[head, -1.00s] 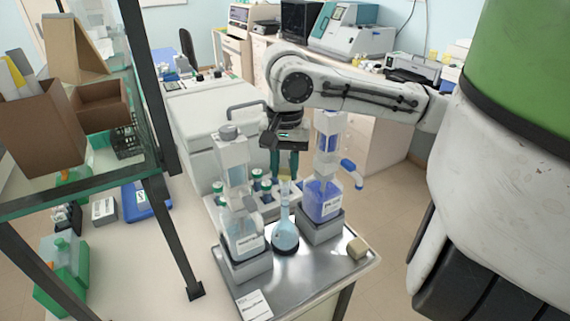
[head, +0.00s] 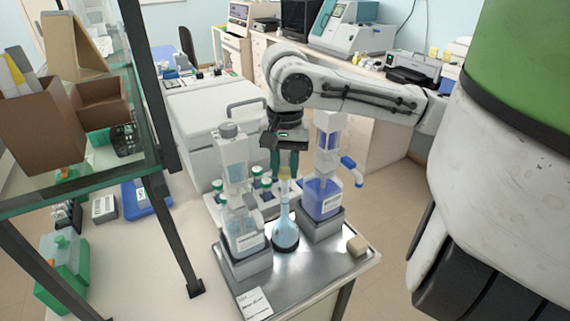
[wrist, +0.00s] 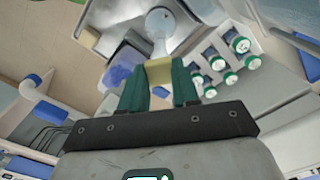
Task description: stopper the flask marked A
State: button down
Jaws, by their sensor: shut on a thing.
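A flask (head: 286,236) with pale blue liquid and a long narrow neck stands upright on the metal tray (head: 318,270), between two dispenser bottles. Its round body also shows in the wrist view (wrist: 160,20). I cannot read a letter on it. My gripper (head: 286,172) has green fingers and is above the flask's neck. It is shut on a tan stopper (wrist: 158,72), which also shows below the fingertips in the head view (head: 285,173). The stopper is in line with the neck's top; I cannot tell whether it touches or sits in the mouth.
A clear dispenser bottle (head: 243,235) stands close on the left and a blue-filled one (head: 322,197) close on the right. Several green-capped bottles (wrist: 232,78) stand behind. A tan block (head: 357,245) lies at the tray's right. A glass shelf (head: 85,183) is at the left.

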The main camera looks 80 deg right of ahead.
jog(key=c, duration=0.8)
grip_release()
jog(key=shift+o, duration=0.5)
jog(key=o, duration=0.3)
jog(key=shift+o, duration=0.2)
jog(key=shift+r, duration=0.1)
jog(key=shift+r+p, duration=2.95)
jog(key=shift+p, duration=0.25)
grip_shut()
